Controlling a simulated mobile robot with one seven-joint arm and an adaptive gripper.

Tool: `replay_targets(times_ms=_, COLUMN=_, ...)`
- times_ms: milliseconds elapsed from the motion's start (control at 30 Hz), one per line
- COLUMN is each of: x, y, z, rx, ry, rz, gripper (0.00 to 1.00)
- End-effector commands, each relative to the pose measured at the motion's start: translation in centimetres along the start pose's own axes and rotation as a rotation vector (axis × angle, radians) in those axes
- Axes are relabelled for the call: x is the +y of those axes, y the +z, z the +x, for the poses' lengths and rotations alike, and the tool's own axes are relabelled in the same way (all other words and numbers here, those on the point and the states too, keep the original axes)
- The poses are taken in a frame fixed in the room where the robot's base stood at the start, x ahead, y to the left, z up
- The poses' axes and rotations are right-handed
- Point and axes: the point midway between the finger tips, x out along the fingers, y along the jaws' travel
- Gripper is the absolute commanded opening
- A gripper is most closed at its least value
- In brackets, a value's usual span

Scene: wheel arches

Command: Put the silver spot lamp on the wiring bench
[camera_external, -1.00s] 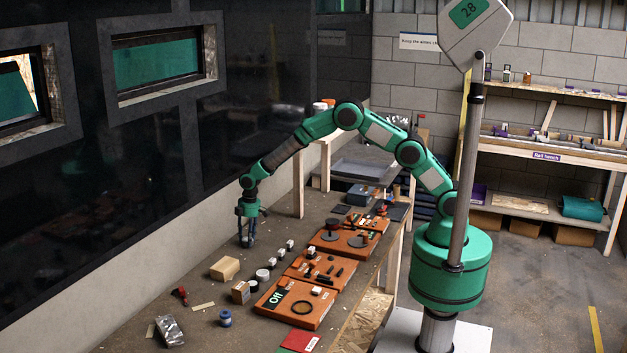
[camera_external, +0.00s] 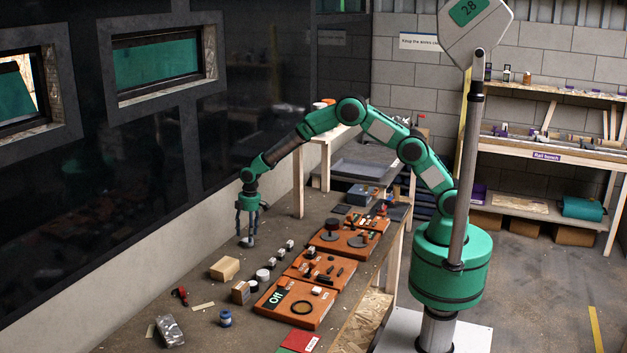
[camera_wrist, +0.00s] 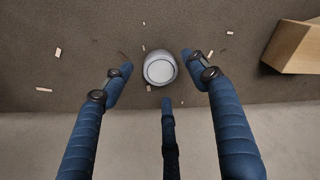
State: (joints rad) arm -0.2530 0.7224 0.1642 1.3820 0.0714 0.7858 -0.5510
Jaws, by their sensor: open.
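A small round silver-grey lamp with a pale disc face (camera_wrist: 160,69) sits on the brown top of the long bench (camera_external: 200,270), near the wall. I take it to be the silver spot lamp; it also shows in the external view (camera_external: 248,241). My gripper (camera_external: 248,228) hangs pointing down just above it. In the wrist view, the blue fingers of my gripper (camera_wrist: 160,85) are spread open around the lamp, with gaps on both sides. Nothing is held. No readable label marks the wiring bench.
A wooden block (camera_external: 225,268) lies nearby on the bench, and shows at right in the wrist view. Orange boards (camera_external: 318,266) with small parts line the bench's right side. A taller pale table (camera_external: 325,140) stands behind. The labelled rail bench (camera_external: 560,155) stands far right.

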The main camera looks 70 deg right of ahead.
Motion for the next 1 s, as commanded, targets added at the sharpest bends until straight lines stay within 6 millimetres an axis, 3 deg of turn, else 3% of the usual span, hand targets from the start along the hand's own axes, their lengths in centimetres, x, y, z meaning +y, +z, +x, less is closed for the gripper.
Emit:
replay_targets(times_ms=300, x=0.0, y=0.0, z=-5.5, rx=0.001, ry=0.000, rz=0.000, gripper=0.59)
replay_targets(times_ms=500, x=0.0, y=0.0, z=-8.0, rx=-0.001, ry=0.000, rz=0.000, gripper=0.59)
replay_targets(times_ms=1000, x=0.0, y=0.0, z=-9.2, rx=-0.001, ry=-0.001, rz=0.000, gripper=0.59)
